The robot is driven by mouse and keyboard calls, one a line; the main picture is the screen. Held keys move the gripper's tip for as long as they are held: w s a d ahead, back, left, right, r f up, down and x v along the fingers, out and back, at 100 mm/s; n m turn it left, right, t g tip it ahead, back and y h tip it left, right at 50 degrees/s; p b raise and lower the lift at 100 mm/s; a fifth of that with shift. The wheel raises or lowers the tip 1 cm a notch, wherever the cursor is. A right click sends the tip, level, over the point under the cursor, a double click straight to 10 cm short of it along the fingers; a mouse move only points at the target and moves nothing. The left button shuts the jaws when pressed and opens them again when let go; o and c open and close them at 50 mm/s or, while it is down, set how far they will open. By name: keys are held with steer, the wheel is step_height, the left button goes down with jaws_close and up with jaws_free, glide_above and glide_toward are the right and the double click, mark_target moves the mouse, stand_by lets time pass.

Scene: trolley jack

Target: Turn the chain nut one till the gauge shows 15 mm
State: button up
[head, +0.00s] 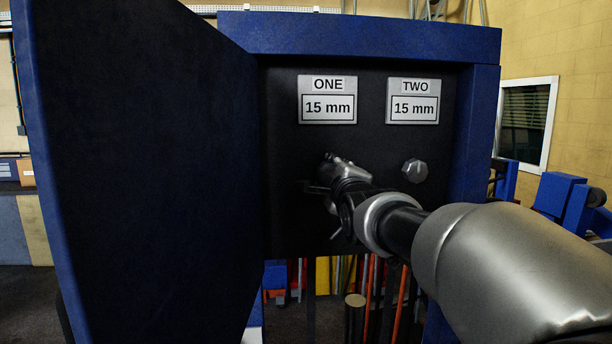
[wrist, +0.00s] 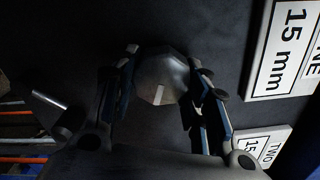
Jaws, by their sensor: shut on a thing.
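Chain nut one (wrist: 162,78) is a grey faceted nut with a pale mark on its face, on the dark panel (head: 285,135). My gripper (wrist: 165,85) has a finger on each side of it and is shut on it. In the head view my gripper (head: 337,180) reaches the panel below plate ONE (head: 328,100), and mostly hides the nut. Plate ONE reads 15 mm. Plate TWO (head: 413,101) also reads 15 mm.
The panel sits inside a blue frame (head: 365,35). A large blue door (head: 145,170) stands open on the left. My arm comes in from the lower right, below nut two. Coloured upright rods (head: 372,300) show beneath the panel.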

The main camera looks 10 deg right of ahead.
steer(key=o, duration=1.1)
steer(key=s, duration=1.2)
steer(key=s+f+n+g+b, duration=0.4)
steer(key=s+f+n, duration=0.3)
steer(key=s+f, duration=0.3)
steer(key=s+f+n+g+b, duration=0.4)
steer(key=s+f+n, duration=0.3)
steer(key=f, duration=1)
steer(key=s+f+n+g+b, duration=0.4)
steer(key=s+f+n, duration=0.4)
steer(key=s+f, duration=0.6)
steer(key=shift+a+f+g, duration=0.25)
steer(key=shift+g, duration=0.45)
